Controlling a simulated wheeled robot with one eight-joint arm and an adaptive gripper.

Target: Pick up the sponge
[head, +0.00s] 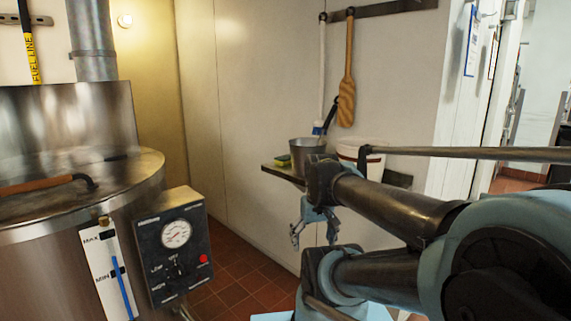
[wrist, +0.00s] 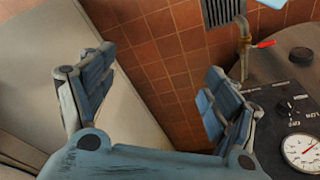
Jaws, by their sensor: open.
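The sponge (head: 283,160), yellow and green, lies on the left end of a small wall shelf (head: 275,171) in the head view, left of a metal pot. The sponge does not show in the wrist view. My gripper (head: 315,232) hangs below and to the right of the sponge in the head view, apart from it and lower than the shelf. In the wrist view my gripper (wrist: 155,105) has its two blue fingers wide apart with nothing between them, over the tiled floor.
A metal pot (head: 306,151) and a white bucket (head: 362,152) stand on the shelf beside the sponge. A wooden paddle (head: 347,90) hangs above. A large steel kettle (head: 60,210) with a control box (head: 172,245) stands at left. Tiled floor (head: 235,285) is clear between.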

